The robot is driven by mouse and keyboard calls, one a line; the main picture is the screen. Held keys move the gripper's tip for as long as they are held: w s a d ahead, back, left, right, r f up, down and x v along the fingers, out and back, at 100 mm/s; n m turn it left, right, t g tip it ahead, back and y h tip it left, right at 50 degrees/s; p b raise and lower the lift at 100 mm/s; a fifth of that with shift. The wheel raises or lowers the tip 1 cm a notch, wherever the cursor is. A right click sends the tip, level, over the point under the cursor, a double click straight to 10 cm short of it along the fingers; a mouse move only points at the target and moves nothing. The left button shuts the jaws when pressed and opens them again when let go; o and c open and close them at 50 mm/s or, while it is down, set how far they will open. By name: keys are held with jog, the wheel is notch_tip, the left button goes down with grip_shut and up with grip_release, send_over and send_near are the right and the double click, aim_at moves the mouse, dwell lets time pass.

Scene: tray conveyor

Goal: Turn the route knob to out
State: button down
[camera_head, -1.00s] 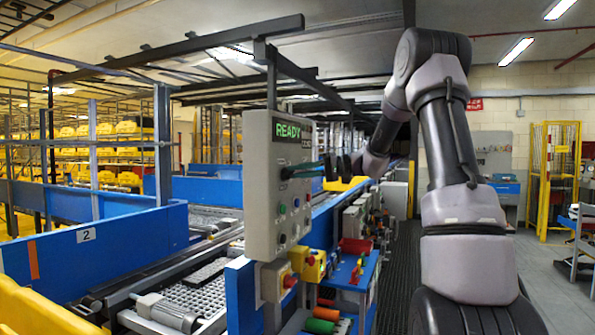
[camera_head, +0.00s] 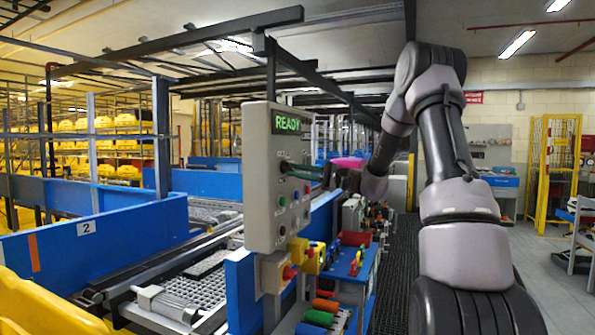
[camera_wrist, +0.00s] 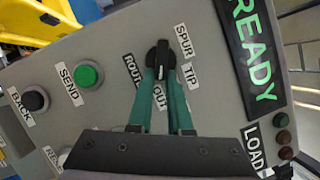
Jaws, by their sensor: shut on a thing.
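The route knob (camera_wrist: 162,52) is black, on the grey control panel (camera_wrist: 110,60). In the wrist view a white mark on it faces the lower side, toward a label (camera_wrist: 159,97) partly hidden between the fingers that seems to read OUT. SPUR (camera_wrist: 184,41) and TIP (camera_wrist: 190,76) labels lie to its right, and ROUTE (camera_wrist: 132,70) to its left. My gripper (camera_wrist: 161,75) has green fingers closed on the knob from both sides.
The panel display (camera_head: 287,123) reads READY in green. A green SEND button (camera_wrist: 88,75) and a black BACK button (camera_wrist: 36,99) sit left of the knob. A red stop button (camera_head: 289,272) is below the panel. Conveyor and blue side walls (camera_head: 100,240) lie to the left.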

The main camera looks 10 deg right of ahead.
jog(key=shift+a+m, duration=0.1)
jog(key=shift+m, duration=0.3)
jog(key=c, duration=0.8)
grip_release()
jog(key=shift+c, duration=0.2)
jog(key=v, duration=1.1)
jog(key=shift+f, duration=0.2)
jog(key=shift+a, duration=0.1)
